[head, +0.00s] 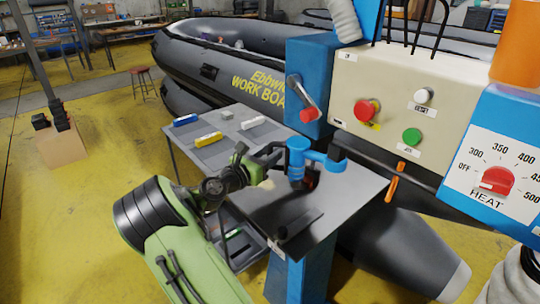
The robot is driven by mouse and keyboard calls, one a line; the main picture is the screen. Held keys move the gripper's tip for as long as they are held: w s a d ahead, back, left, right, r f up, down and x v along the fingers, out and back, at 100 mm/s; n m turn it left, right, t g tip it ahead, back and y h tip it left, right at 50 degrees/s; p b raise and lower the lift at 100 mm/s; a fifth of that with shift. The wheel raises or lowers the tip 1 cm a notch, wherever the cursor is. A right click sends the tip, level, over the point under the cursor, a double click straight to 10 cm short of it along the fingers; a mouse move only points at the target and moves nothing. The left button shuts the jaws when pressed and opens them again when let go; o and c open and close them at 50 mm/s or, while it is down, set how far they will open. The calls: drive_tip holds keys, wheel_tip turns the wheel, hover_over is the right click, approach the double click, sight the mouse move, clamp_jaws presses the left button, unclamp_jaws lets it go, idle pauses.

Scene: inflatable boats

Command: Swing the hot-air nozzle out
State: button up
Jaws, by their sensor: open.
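A blue jointed fitting, which looks like the hot-air nozzle's swing arm (322,158), stands over the grey metal table of the machine (340,205). It has a round upright hub at its left and a short arm running right; dark parts sit below the hub. My gripper (278,158), at the end of my green arm, is black and open. It is just left of the blue hub, with its fingers close to it. I cannot tell whether they touch it. The nozzle tip is not clear to see.
A lever with a red knob (306,115) is on the blue housing behind. A cream panel (400,85) carries red, white and green buttons. A heat dial (494,181) is at right. A side table (222,150) holds small blocks. A grey boat (215,60) lies behind.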

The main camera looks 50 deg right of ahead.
drive_tip(key=shift+d, duration=0.6)
clamp_jaws()
drive_tip(key=shift+w+a, duration=0.1)
